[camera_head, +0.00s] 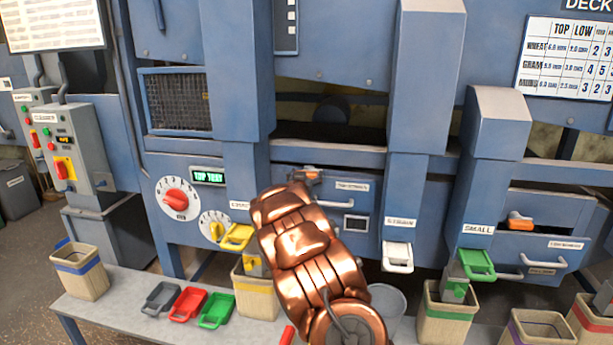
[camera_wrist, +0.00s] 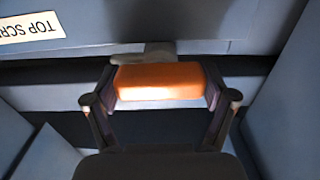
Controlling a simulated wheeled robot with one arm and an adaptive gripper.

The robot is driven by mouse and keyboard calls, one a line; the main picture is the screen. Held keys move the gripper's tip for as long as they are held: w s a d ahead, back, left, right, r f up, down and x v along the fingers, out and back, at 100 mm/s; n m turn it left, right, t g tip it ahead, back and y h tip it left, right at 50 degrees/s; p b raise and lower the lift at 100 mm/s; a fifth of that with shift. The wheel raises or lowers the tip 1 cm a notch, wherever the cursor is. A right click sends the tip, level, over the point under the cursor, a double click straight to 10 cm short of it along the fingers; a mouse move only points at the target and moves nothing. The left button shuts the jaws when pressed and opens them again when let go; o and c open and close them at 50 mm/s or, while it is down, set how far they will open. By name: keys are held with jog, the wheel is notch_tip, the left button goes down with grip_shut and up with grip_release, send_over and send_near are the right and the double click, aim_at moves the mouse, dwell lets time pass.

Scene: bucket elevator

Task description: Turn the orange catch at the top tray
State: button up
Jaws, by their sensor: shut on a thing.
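The top tray (camera_head: 385,205) is a blue drawer front in the middle of the machine, with a small label and a pale handle. Its orange catch (camera_wrist: 160,82) lies crosswise between the two fingers of my gripper (camera_wrist: 160,92) in the wrist view, with a finger against each end. A grey pivot piece shows behind the catch. In the head view my gripper (camera_head: 304,175) is at the tray's upper left, and my copper-coloured arm hides much of the tray. Only a little of the catch shows there. My gripper is shut on the catch.
A second orange catch (camera_head: 520,221) sits on the drawer at the right. A red dial (camera_head: 176,199) and a yellow knob (camera_head: 215,228) are at the left. A bench (camera_head: 130,312) below carries coloured scoops and several buckets. A blue post (camera_head: 247,190) stands close left of the tray.

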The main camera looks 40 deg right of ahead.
jog(key=shift+f+m+b, duration=0.15)
jog(key=shift+m+b, duration=0.15)
jog(key=shift+b, duration=0.25)
jog(key=m+b, duration=0.1)
jog(key=b, duration=0.1)
jog(key=shift+a+f+m+b, duration=0.1)
jog(key=shift+f+m+b, duration=0.05)
jog(key=shift+m+b, duration=0.15)
jog(key=m+b, duration=0.6)
jog(key=shift+m+b, duration=0.35)
jog(key=shift+m, duration=0.05)
jog(key=m+b, duration=0.3)
jog(key=m, duration=0.1)
jog(key=shift+m, duration=0.3)
jog(key=shift+s+d+m+b, duration=0.1)
jog(key=shift+d+m+b, duration=0.1)
jog(key=shift+m+b, duration=1.4)
jog(key=shift+r+m+p, duration=0.2)
jog(key=shift+m+p, duration=0.15)
jog(key=shift+m, duration=0.25)
